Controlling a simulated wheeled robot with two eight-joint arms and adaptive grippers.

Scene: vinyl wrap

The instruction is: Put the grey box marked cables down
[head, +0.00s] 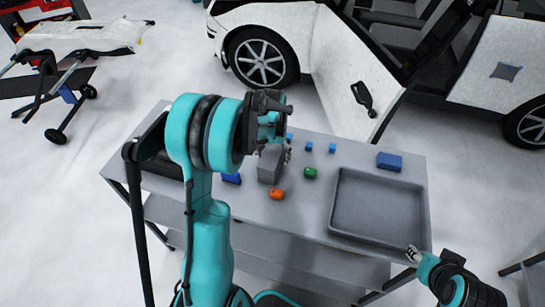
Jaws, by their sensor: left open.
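A grey box (270,165) stands on the grey table (245,205), left of its middle. Any marking on it is too small to read. My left gripper (287,153) is open at the box's upper right edge, with the arm and wrist above hiding part of it. I cannot tell whether the fingers touch the box. My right gripper (413,252) is low at the table's front right corner, far from the box. Its jaw state is too small to tell.
A grey tray (336,212) fills the table's right side. An orange block (276,194), a green block (310,173), blue blocks (232,178) (389,161) and small blue cubes (332,148) lie around. A white car (330,70) stands behind.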

